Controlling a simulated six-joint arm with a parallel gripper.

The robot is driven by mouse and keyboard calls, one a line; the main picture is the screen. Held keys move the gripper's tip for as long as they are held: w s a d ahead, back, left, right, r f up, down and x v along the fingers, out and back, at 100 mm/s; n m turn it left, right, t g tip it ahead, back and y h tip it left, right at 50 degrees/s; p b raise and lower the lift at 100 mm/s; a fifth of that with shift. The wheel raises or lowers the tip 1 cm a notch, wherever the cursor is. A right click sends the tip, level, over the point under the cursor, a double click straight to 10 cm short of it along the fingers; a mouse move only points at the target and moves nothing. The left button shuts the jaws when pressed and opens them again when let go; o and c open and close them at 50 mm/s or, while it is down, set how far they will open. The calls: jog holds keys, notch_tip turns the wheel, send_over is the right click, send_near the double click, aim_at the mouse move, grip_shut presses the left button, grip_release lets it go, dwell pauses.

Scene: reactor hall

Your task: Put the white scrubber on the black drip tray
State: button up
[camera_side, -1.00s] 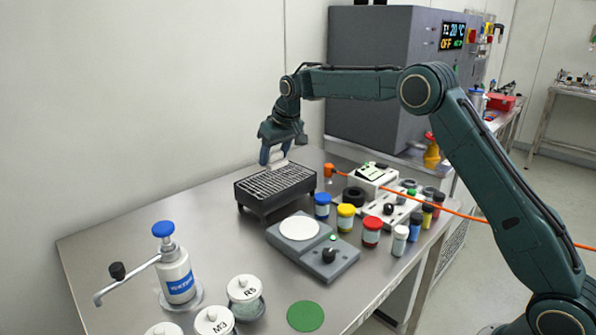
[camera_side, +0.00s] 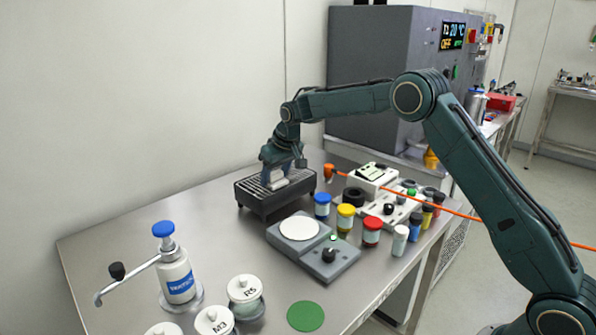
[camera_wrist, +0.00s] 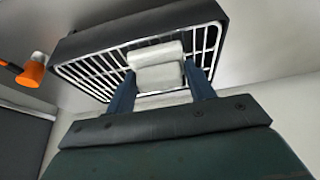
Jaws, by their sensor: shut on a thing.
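My gripper (camera_side: 277,180) is over the black drip tray (camera_side: 263,204), which has a slotted metal grate on top. The gripper is shut on the white scrubber (camera_side: 279,184). In the wrist view the scrubber (camera_wrist: 158,68) sits between my two blue fingers (camera_wrist: 160,84), close against the grate of the tray (camera_wrist: 75,43). I cannot tell for sure whether it touches the grate. Part of the scrubber is hidden behind the fingers in the side view.
An orange-headed tool (camera_side: 328,172) lies just right of the tray. Several capped jars, with a yellow-lidded one (camera_side: 345,217), and a grey scale (camera_side: 313,247) stand in front. A pump bottle (camera_side: 176,270) is at front left. The bench left of the tray is clear.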

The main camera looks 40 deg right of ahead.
jog(key=shift+f, duration=0.1)
jog(key=o, duration=0.9)
jog(key=shift+o, duration=0.2)
jog(key=v, duration=1.2)
jog(key=shift+s, duration=0.1)
